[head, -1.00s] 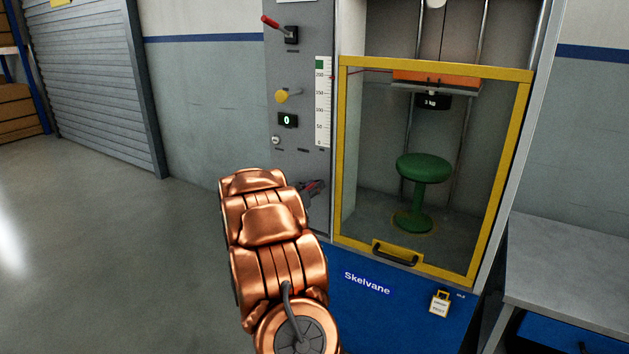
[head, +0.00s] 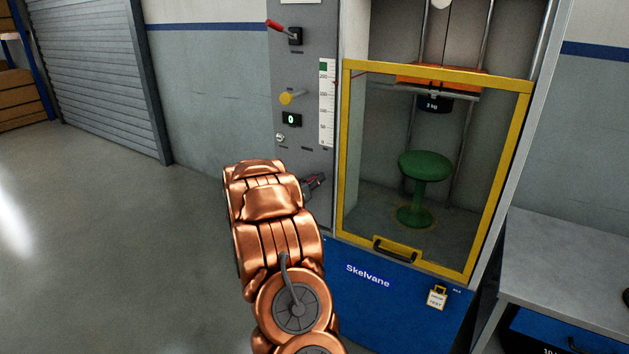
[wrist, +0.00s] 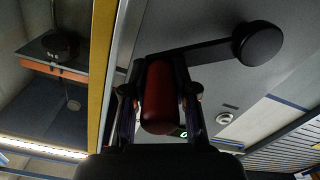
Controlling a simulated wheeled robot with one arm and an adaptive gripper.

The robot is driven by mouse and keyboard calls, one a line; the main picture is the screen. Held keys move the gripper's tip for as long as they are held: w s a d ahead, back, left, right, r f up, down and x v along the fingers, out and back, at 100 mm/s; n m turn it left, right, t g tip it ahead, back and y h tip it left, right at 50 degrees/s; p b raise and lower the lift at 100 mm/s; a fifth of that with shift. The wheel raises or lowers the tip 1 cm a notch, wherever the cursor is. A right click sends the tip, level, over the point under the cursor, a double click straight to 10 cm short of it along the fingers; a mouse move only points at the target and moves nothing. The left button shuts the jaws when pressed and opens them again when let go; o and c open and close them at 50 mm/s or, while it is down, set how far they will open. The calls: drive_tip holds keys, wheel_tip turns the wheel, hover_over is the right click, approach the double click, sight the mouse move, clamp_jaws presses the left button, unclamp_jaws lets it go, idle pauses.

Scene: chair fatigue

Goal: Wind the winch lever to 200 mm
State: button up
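The winch lever shows in the wrist view as a metal arm running from a round black hub (wrist: 258,43) to a red grip (wrist: 160,98). My gripper (wrist: 160,105) has a finger on each side of the red grip and appears closed on it. In the head view my gripper (head: 316,184) is at the lower right of the grey panel, partly hidden by my copper arm. The white height scale (head: 326,105) has a green mark near its top. A thin red pointer reaches from the orange carriage (head: 410,74) toward the scale's upper part; its exact reading is unclear.
A black weight (head: 434,104) hangs above a green stool (head: 424,168) behind the yellow-framed guard (head: 432,262). The panel holds a red-handled switch (head: 284,29), a yellow knob (head: 287,98) and a display reading 0 (head: 291,119). A grey bench (head: 565,260) stands right; floor left is open.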

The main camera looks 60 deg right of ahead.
drive_tip(key=o, duration=0.5)
drive_tip(key=shift+c, duration=0.2)
drive_tip(key=shift+a, duration=0.1)
drive_tip(key=a, duration=1.1)
drive_tip(key=shift+s+a, duration=0.25)
drive_tip(key=shift+a, duration=0.15)
